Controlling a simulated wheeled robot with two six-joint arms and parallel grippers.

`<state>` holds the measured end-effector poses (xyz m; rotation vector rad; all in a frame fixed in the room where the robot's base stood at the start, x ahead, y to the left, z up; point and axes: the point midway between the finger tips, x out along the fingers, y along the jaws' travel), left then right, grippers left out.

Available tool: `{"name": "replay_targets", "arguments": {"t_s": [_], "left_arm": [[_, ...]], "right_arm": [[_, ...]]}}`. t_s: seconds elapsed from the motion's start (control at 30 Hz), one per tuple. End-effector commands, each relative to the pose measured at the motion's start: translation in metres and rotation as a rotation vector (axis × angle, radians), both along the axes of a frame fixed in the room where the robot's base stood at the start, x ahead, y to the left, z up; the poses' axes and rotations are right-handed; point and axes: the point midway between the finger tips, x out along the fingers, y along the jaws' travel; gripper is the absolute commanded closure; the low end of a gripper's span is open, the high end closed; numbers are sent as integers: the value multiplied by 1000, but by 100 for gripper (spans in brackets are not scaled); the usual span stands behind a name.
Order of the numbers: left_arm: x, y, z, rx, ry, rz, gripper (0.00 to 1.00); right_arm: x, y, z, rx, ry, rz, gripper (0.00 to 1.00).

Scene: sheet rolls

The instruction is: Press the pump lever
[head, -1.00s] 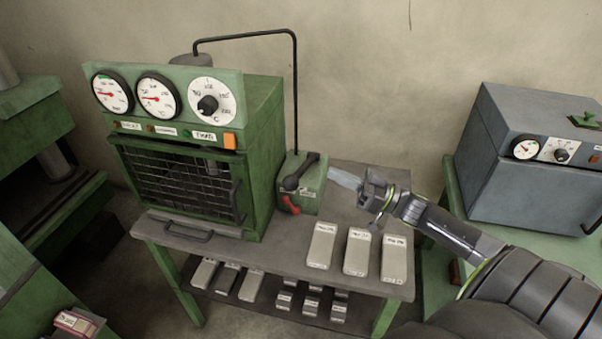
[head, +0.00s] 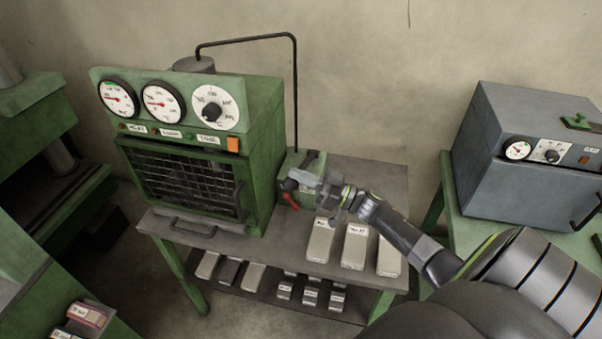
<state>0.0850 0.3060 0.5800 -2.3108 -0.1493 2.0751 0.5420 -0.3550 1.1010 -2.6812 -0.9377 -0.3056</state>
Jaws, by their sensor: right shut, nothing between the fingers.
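The pump is a small green block (head: 288,163) on the grey table, right of the green press. Its dark lever ends in a round dark knob (head: 290,185) at the front left. A red handle (head: 290,201) sits just below the knob. My right gripper (head: 303,178) is shut and empty. Its fingertips are at the lever, close to the knob, and cover part of the lever and the pump. I cannot tell whether they touch it. My left gripper is not in view.
The green press (head: 262,130) with gauges and a mesh door stands left of the pump. A thin black pipe (head: 296,95) rises behind the pump. Several metal blocks (head: 355,246) lie on the table (head: 372,180) below my right arm. A grey oven (head: 500,165) stands at right.

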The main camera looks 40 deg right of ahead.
Motion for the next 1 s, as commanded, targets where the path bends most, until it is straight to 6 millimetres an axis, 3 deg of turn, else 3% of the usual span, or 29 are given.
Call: {"name": "replay_targets", "arguments": {"t_s": [0.37,1.0], "left_arm": [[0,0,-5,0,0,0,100],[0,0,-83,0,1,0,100]], "right_arm": [[-1,0,-5,-7,-6,-1,100],[-15,17,-88,-180,-149,-2,100]]}}
